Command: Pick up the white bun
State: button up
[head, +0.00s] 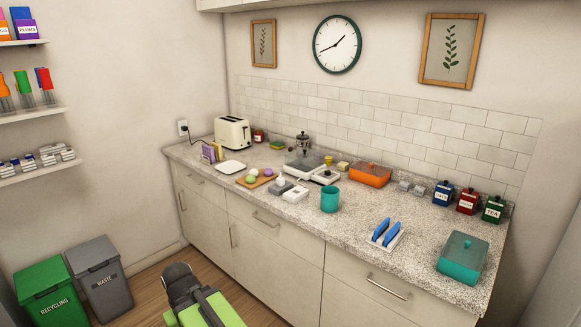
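A small wooden board (262,182) lies on the counter, left of its middle, with a few small round bun-like items on it. One is pale green (251,179) and one is purple (268,172). A small white rounded thing (281,181) shows just right of the board, at a grey block; at this size I cannot tell whether it is the white bun. My arm is at the bottom of the head view, low in front of the cabinets and well apart from the board. Its dark end (183,283) shows, but the fingers cannot be made out.
A white plate (231,167) and a toaster (233,133) stand left of the board. Closed cabinets (270,250) front the counter. Recycling (50,292) and waste (103,278) bins stand at left.

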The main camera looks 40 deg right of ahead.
aim_at(253, 172)
jog(key=z, duration=0.5)
jog(key=i, duration=1.15)
jog(key=u, duration=0.3)
jog(key=i, duration=1.3)
jog(key=u, duration=0.95)
